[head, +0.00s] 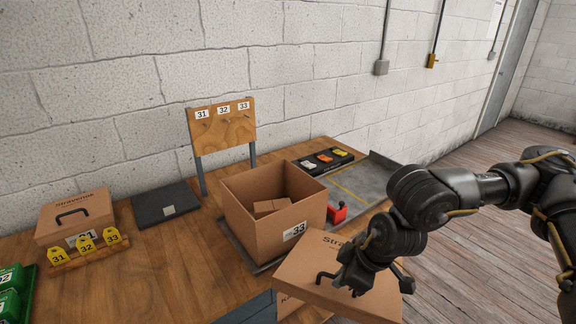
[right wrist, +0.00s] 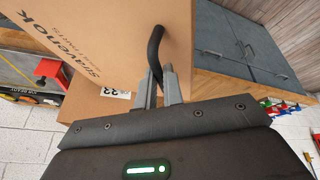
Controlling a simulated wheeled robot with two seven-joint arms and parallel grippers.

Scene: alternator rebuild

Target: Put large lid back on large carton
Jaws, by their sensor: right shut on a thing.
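The large carton (head: 250,225) is an open brown box labelled 33, with smaller brown boxes inside it, standing on the wooden bench. The large lid (head: 312,258) is a flat brown cardboard piece with a black handle and printed lettering, to the front right of the carton and off its open top. My right gripper (head: 352,280) is shut on the lid's handle. In the right wrist view the gripper (right wrist: 160,88) pinches the black handle (right wrist: 154,45) of the lid (right wrist: 110,35). My left gripper is not in view.
A closed carton (head: 75,215) and yellow number tags (head: 86,244) are at the left. A dark flat plate (head: 165,204) lies beside a number board (head: 222,125). A red item (head: 337,213) stands close to the carton's right side.

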